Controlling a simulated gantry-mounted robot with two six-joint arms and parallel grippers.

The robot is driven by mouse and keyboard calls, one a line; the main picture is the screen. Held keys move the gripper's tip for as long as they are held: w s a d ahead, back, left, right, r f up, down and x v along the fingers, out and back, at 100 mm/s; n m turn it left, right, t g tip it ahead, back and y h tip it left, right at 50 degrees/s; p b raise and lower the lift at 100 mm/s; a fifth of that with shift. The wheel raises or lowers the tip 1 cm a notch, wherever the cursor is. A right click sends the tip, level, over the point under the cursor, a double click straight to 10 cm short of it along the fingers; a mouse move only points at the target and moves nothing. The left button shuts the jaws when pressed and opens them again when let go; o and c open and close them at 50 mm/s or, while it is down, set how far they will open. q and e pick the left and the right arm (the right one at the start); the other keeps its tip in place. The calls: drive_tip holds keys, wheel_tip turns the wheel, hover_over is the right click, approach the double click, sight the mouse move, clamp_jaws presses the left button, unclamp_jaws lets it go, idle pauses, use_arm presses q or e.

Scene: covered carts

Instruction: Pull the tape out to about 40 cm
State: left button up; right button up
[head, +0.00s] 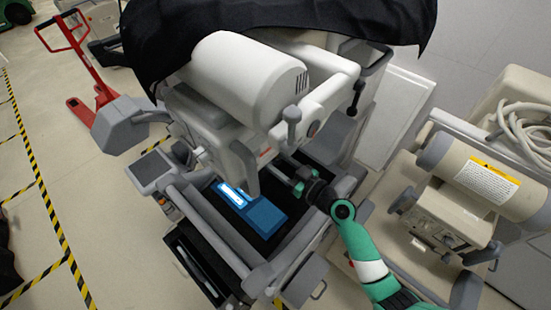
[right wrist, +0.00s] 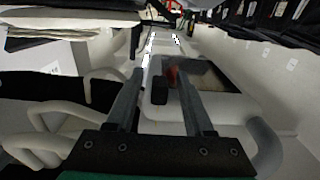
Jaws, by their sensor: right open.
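No tape can be made out for certain in either view. My right gripper (right wrist: 161,74) is open, with its two fingers apart and nothing clearly held between them. A small dark block (right wrist: 159,91) and a small red patch (right wrist: 172,75) show between the fingers; I cannot tell what they are or how far off. In the head view the right gripper (head: 277,173) reaches in from the right, low beside the white machine (head: 250,75), over the cart's dark tray. My left gripper is not in view.
A blue folder-like item (head: 265,216) with a bright white-blue strip (head: 232,194) lies in the tray. A black cover (head: 390,20) drapes the machine's top. A second beige cart (head: 440,215) stands at right. A red pallet jack (head: 78,60) stands back left, beyond open floor.

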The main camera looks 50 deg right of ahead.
clamp_jaws()
drive_tip(key=shift+f, duration=0.1)
idle(1.3)
